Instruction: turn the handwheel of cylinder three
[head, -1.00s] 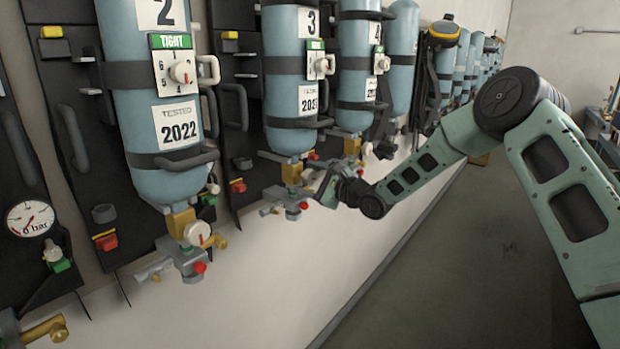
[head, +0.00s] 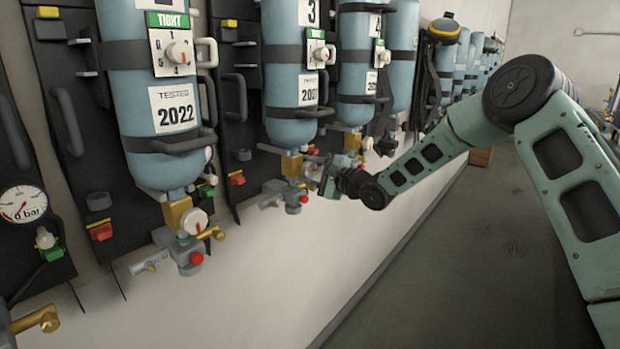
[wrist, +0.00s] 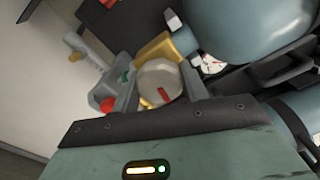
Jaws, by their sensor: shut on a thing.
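Cylinder three (head: 292,100) is a light blue bottle strapped to the wall rack, with the label "3" cut by the top edge of the head view. Its brass valve (head: 291,165) and grey fitting (head: 294,200) hang below. In the wrist view, the round pale handwheel (wrist: 155,76) with a red mark sits between my fingers, in front of the brass valve body. My gripper (head: 316,172) is at the right side of the valve and shut on the handwheel; it also shows in the wrist view (wrist: 160,92). In the head view the gripper largely hides this handwheel.
Cylinder two (head: 160,110), with its own handwheel (head: 195,222), hangs to the left. Cylinder four (head: 358,80) hangs close on the right. A pressure gauge (head: 22,204) is at the far left. The floor (head: 450,270) along the wall is clear.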

